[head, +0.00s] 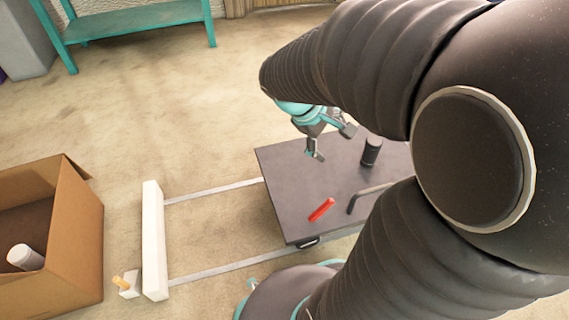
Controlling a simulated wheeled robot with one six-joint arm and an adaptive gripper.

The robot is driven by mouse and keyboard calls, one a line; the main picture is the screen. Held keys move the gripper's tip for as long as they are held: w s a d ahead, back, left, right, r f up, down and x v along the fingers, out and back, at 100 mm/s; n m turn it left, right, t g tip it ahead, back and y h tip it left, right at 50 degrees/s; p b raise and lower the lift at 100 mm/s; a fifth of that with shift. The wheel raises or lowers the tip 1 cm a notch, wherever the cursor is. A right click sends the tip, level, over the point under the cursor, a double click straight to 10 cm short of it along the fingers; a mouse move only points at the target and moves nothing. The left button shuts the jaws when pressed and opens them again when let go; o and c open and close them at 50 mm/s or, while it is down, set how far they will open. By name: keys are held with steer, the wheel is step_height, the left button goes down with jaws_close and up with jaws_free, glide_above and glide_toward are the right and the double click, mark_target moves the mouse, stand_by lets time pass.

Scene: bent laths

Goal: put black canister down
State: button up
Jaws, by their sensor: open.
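The black canister (371,151) stands upright on a dark grey tabletop (290,180), towards its back right. My gripper (331,146) hangs above the tabletop, left of the canister. Its fingers are spread and nothing is between them. A small gap shows between the right finger and the canister. My arm hides the right part of the tabletop.
A red object (321,209) and a dark bent bar (368,196) lie on the tabletop's front part. Two pale laths (215,190) run left to a white beam (154,240). A cardboard box (75,230) holding a white cylinder (25,257) stands at left. A teal bench (135,18) stands behind.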

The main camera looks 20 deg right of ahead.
steer(key=s+a+r+m+t+y, duration=0.2)
steer(key=s+a+r+y, duration=0.1)
steer(key=a, duration=0.4)
steer(key=s+a+r+m+t+y, duration=0.2)
steer(key=s+a+r+t+y, duration=0.1)
steer(key=s+a, duration=0.2)
steer(key=a, duration=0.2)
steer(key=shift+s+a+r+m, duration=0.15)
steer(key=shift+s+a+m, duration=0.15)
steer(key=shift+m, duration=0.1)
